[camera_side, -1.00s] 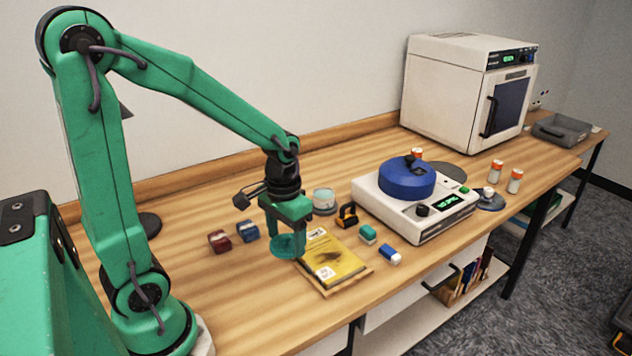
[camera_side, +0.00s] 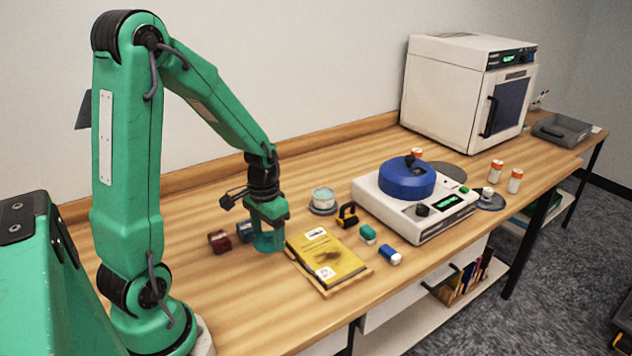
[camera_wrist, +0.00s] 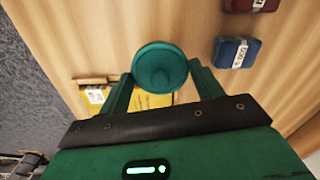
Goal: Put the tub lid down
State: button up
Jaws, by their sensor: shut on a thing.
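The tub lid (camera_wrist: 160,68) is a round teal disc. In the wrist view it sits between the two finger tips of my gripper (camera_wrist: 160,72), which is shut on it. In the side view my gripper (camera_side: 268,236) points down with the lid (camera_side: 268,243) low near the table, left of the yellow book. I cannot tell whether the lid touches the wood. A clear tub with pale teal contents (camera_side: 323,197) stands on a dark round base, behind and to the right of my gripper.
A red block (camera_side: 219,242) and a blue block (camera_side: 245,231) lie close left of my gripper. The yellow book (camera_side: 326,257) lies on a board to its right. A white machine with a blue drum (camera_side: 407,184) stands farther right. Bare wood (camera_side: 225,290) lies in front.

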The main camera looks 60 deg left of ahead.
aim_at(265, 244)
jog(key=shift+a+f, duration=0.4)
jog(key=shift+a, duration=0.3)
jog(key=shift+a+f, duration=0.35)
jog(key=shift+a, duration=0.3)
jog(key=shift+f, duration=2.05)
jog(key=o, duration=1)
jog(key=shift+f, duration=0.1)
jog(key=shift+c, duration=0.2)
jog(key=shift+r, duration=6.15)
jog(key=shift+d, duration=0.1)
